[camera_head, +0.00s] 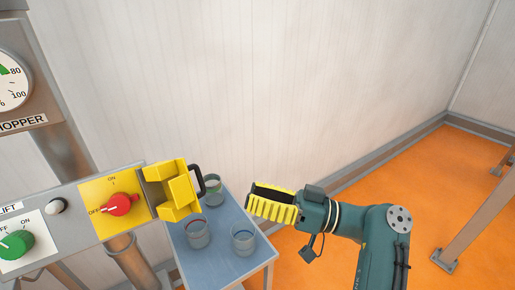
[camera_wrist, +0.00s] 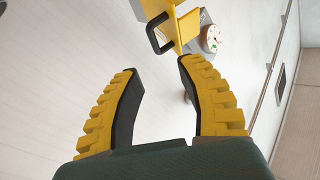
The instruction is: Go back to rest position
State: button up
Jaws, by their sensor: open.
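My gripper (camera_head: 272,202) has yellow ribbed fingers with dark pads and hangs in the air to the right of the control panel. In the wrist view, my gripper (camera_wrist: 157,80) has its two fingers spread apart with nothing between them. My teal arm comes in from the lower right in the head view. The yellow box-like part with a black handle (camera_head: 180,187) is on the panel's right end, apart from my fingers. The black handle (camera_wrist: 158,33) also shows in the wrist view, beyond the fingertips.
The panel carries a red knob (camera_head: 119,205) on a yellow plate and a green knob (camera_head: 15,244). A blue-grey table (camera_head: 215,268) below holds three cups, one of them here (camera_head: 243,237). A gauge (camera_head: 12,80) is at upper left. Orange floor (camera_head: 400,170) lies open at right.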

jog(key=s+a+f+t+h, duration=0.2)
jog(key=a+f+h, duration=0.3)
jog(key=a+f, duration=0.65)
jog(key=s+d+r+m+t+h, duration=0.4)
jog(key=d+r+t+h, duration=0.15)
jog(key=r, duration=0.25)
jog(key=s+d+r+m+t+h, duration=0.4)
jog(key=s+d+r+t+h, duration=0.15)
jog(key=d+r, duration=0.2)
jog(key=s+d+r+m+t+h, duration=0.4)
jog(key=d+r+t, duration=0.2)
jog(key=r, duration=0.3)
notch_tip(320, 180, up, 37)
jog(key=p, duration=3.7)
jog(key=shift+w+g+p, duration=0.3)
jog(key=shift+w, duration=0.15)
jog(key=shift+r, duration=0.1)
jog(key=shift+o, duration=0.4)
